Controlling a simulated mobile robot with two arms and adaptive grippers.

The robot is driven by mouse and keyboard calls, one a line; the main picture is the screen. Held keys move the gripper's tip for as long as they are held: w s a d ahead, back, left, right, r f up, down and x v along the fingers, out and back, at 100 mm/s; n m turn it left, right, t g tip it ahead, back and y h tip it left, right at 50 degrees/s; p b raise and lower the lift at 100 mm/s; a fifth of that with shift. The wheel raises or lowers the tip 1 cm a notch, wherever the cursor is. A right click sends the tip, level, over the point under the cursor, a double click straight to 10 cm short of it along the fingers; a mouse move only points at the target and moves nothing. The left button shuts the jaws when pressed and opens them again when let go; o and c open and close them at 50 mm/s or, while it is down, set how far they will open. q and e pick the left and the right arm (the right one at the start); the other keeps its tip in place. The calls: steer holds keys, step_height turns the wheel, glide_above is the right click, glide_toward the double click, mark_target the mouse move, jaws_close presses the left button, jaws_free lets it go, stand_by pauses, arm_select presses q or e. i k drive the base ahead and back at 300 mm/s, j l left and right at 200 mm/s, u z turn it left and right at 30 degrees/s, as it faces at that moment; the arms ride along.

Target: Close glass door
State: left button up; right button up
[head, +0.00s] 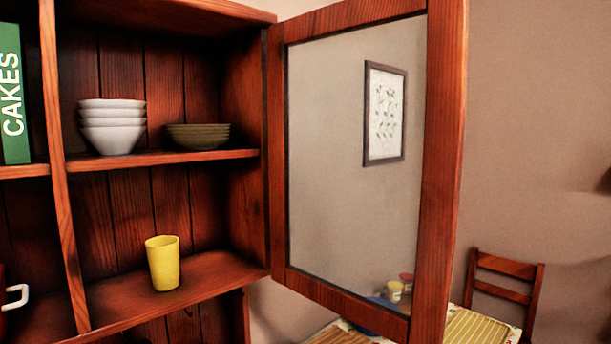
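The glass door (446,165) is a red-brown wooden frame around a clear pane (330,190). It stands wide open, swung out to the right of the wooden cabinet (160,158), with its hinge side along the cabinet's right edge. Through the pane I see the wall and a framed picture. No handle shows on the door from here. Neither of my grippers is in the head view.
Inside the cabinet are stacked white bowls (112,125), stacked dark bowls (197,136) and a yellow cup (162,263), all set back on shelves. A green book (13,95) stands at left. A table (475,330) and chair (505,268) are beyond the door.

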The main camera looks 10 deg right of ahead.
mark_target(448, 24)
steer(key=i+l+u, duration=0.1)
steer(key=l+u, duration=0.5)
steer(key=u, duration=0.2)
steer(key=l+u, duration=0.4)
steer(key=l, duration=0.5)
steer(key=k+l+u, duration=0.15)
steer(key=l, duration=0.9)
steer(key=k+l+u, duration=0.15)
steer(key=l, duration=0.35)
